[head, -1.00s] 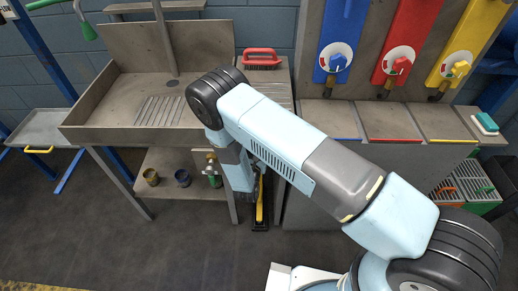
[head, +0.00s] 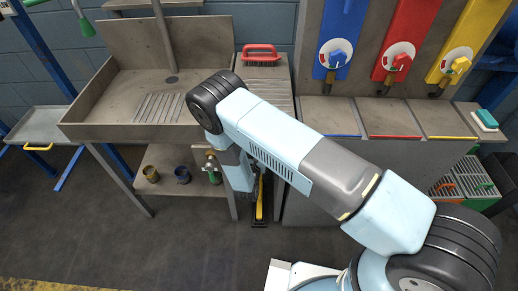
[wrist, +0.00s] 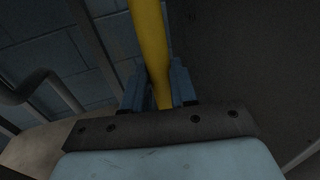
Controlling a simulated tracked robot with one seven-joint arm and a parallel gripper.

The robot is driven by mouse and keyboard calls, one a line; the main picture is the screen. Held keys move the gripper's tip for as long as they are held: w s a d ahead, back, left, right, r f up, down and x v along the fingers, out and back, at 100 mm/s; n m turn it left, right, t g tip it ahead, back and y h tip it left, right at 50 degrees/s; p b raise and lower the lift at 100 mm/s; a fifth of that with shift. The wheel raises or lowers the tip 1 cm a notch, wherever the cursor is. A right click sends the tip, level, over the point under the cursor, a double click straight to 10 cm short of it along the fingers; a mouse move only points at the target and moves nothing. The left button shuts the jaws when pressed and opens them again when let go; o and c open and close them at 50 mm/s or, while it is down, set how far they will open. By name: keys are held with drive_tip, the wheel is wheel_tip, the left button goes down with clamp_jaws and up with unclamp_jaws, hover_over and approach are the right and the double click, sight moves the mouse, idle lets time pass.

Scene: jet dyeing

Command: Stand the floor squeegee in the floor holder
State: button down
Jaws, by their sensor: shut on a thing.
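The floor squeegee's yellow handle (wrist: 147,35) runs down between my gripper's jaws (wrist: 154,88) in the wrist view, and the jaws are shut on it. In the head view my gripper is mostly hidden behind my forearm. A short yellow upright part (head: 260,203) shows just right of it, between the sink stand and the grey cabinet. A dark foot (head: 259,223) is at its lower end near the floor. I cannot tell whether this foot is the squeegee's head or the floor holder, or whether it is seated.
A steel sink (head: 120,95) on legs stands left, with two small pots (head: 183,175) and a green bottle (head: 213,176) on its lower shelf. The floor at front left is clear.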

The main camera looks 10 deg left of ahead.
drive_tip(key=shift+f, duration=0.45)
drive_tip(key=c, duration=0.8)
unclamp_jaws()
drive_tip(key=s, duration=1.3)
drive_tip(key=shift+s, duration=0.4)
drive_tip(key=shift+s+d, duration=0.1)
